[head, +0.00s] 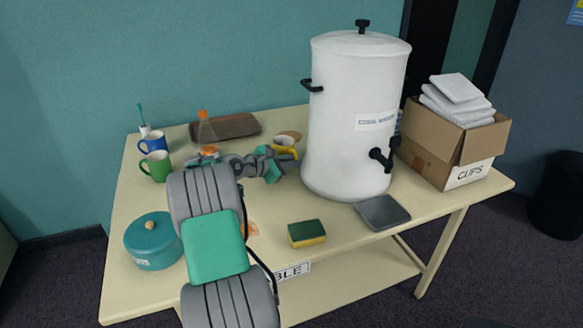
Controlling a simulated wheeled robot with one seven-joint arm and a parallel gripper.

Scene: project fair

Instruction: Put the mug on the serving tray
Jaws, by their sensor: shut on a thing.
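A yellow mug (285,143) is at the middle back of the table, left of the white urn. My gripper (287,162) is at the mug, shut on it; the arm hides part of the contact, and I cannot tell whether the mug is lifted. A blue mug (153,144) and a green mug (158,166) stand at the back left. A brown oblong tray (240,125) lies along the back edge. A small grey tray (383,213) sits at the front right below the urn's tap. No label shows which is the serving tray.
The large white urn (352,120) stands right of my gripper. A teal pot (153,243), a sponge (307,233) and a cardboard box (445,150) are also on the table. The front middle is partly clear.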

